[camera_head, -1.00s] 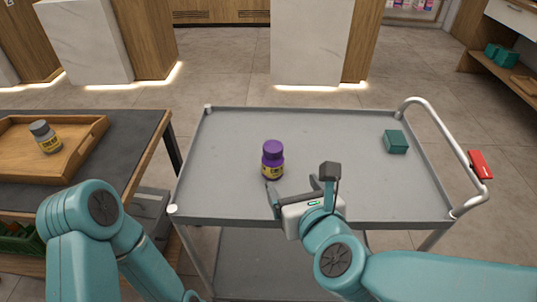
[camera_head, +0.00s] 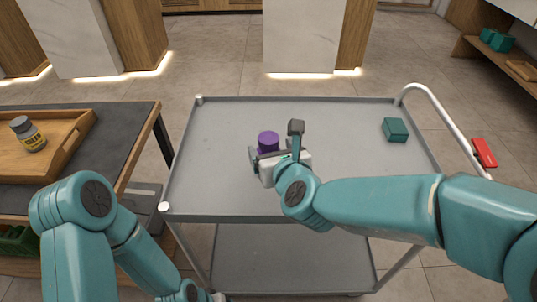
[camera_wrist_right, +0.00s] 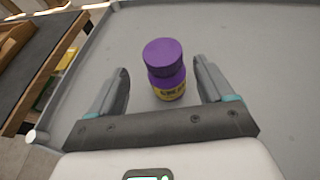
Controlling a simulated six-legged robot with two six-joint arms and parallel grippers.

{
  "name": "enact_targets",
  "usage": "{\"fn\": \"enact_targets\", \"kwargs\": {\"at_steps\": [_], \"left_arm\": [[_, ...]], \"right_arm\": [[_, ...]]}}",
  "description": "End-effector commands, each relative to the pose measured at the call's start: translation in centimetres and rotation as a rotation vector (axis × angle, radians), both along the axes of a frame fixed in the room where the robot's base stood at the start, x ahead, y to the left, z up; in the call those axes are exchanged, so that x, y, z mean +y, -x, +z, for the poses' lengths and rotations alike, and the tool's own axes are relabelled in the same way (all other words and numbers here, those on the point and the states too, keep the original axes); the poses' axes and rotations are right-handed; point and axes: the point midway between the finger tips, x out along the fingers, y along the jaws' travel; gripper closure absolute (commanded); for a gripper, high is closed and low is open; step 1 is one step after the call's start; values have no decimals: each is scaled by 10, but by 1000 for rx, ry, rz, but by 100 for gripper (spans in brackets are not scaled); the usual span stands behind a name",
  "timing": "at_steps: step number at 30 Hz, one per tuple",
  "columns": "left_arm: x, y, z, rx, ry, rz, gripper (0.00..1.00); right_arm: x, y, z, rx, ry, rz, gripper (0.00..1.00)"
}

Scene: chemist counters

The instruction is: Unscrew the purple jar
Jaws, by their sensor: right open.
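The purple jar (camera_head: 268,140) stands upright on the grey cart; its lower part is hidden behind my right gripper in the head view. In the right wrist view the jar (camera_wrist_right: 165,68) shows its purple lid and yellow label, between the two fingers and a little beyond them. My right gripper (camera_head: 268,152) is open, with a finger on either side of the jar; in the wrist view its fingers (camera_wrist_right: 163,78) show gaps to the jar on both sides. My left arm comes in at the lower left of the head view; its fingers cannot be made out.
On the left a wooden tray (camera_head: 62,150) holds a grey-lidded jar (camera_head: 28,134) on a dark counter.

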Motion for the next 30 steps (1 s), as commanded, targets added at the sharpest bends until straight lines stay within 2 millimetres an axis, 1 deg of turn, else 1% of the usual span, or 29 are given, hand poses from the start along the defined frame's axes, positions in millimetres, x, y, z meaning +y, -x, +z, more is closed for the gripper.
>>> {"fn": "enact_targets", "kwargs": {"at_steps": [6,9,12,17,18,20,21,23,24,30], "left_arm": [[0,0,2,0,0,0,24],[0,0,2,0,0,0,24],[0,0,2,0,0,0,24],[0,0,2,0,0,0,24],[0,0,2,0,0,0,24],[0,0,2,0,0,0,24],[0,0,2,0,0,0,24],[0,0,2,0,0,0,24],[0,0,2,0,0,0,24],[0,0,2,0,0,0,24]], "right_arm": [[4,-34,-11,3,1,-1,19],[8,-45,-16,2,1,-1,19],[9,-50,-17,1,1,-1,19],[9,-50,-17,1,0,0,19],[9,-50,-17,1,0,0,23],[9,-49,-17,1,0,0,42],[9,-49,-17,1,0,0,55],[9,-49,-17,1,0,0,75],[9,-49,-17,1,0,0,79],[9,-49,-17,0,0,0,80]]}}
